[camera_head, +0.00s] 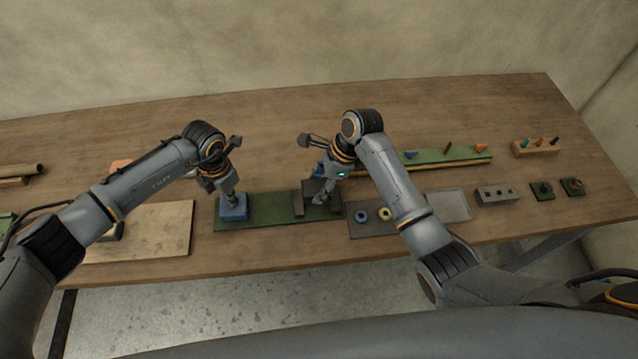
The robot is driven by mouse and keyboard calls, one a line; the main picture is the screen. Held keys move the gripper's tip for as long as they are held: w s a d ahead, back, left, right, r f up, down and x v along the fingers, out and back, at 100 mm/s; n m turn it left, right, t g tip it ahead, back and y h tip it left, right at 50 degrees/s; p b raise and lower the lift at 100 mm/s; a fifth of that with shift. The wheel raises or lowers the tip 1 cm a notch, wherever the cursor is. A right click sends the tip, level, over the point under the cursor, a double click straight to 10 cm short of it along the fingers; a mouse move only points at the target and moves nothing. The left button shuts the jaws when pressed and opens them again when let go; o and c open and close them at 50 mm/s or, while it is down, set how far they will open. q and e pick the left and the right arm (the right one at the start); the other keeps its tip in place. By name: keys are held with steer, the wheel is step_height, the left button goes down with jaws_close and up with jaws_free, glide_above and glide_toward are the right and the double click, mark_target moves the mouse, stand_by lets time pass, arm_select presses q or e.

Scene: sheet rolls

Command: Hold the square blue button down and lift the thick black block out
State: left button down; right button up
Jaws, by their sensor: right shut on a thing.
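The square blue button (233,211) sits at the left end of a green board (265,214). My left gripper (231,194) points down onto the button's top and appears to touch it; its fingers are too small to tell open from shut. Towards the board's right end, the thick black block (310,187) shows between two dark upright pieces (298,204). My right gripper (319,199) is shut on the block from above, hiding part of it. I cannot tell whether the block is clear of the uprights.
A dark tray (372,230) with a blue ring (361,216) and a yellow ring (385,214) lies right of the board, partly behind my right arm. A pale wooden board (160,230) lies to the left. A grey holed block (497,195) stands further right.

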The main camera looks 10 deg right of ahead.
arm_select(q)
step_height(320, 180, up, 7)
steer(key=shift+r, duration=0.15)
stand_by(0.9)
stand_by(0.5)
